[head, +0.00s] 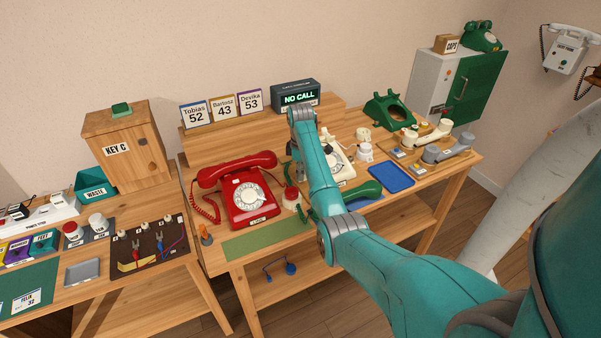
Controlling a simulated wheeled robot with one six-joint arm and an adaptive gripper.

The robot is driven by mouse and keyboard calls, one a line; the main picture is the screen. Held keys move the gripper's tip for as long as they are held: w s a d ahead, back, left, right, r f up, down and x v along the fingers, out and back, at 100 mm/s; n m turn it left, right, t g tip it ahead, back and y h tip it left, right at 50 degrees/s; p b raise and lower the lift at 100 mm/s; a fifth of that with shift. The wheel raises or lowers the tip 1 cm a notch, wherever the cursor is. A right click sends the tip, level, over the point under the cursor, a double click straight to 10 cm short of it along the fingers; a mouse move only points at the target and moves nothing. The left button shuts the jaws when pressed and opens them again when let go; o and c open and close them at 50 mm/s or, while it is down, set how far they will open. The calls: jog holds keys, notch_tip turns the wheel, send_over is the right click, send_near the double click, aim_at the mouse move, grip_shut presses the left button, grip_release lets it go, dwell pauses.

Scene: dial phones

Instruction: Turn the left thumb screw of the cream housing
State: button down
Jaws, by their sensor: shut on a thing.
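The cream housing (345,170) is a cream dial phone on the middle table, in the head view. My teal arm crosses in front of it and hides its left part. The left thumb screw is hidden behind my arm. My arm rises from the lower right to a grey joint above the table, just left of the housing.
A red dial phone (246,190) stands left of my arm. A green handset (361,193) and a blue tray (391,177) lie in front and to the right. A green phone (388,108) and a lit "NO CALL" display (297,97) stand behind. A green mat (262,240) is clear.

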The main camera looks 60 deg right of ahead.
jog(key=c, duration=1)
grip_release()
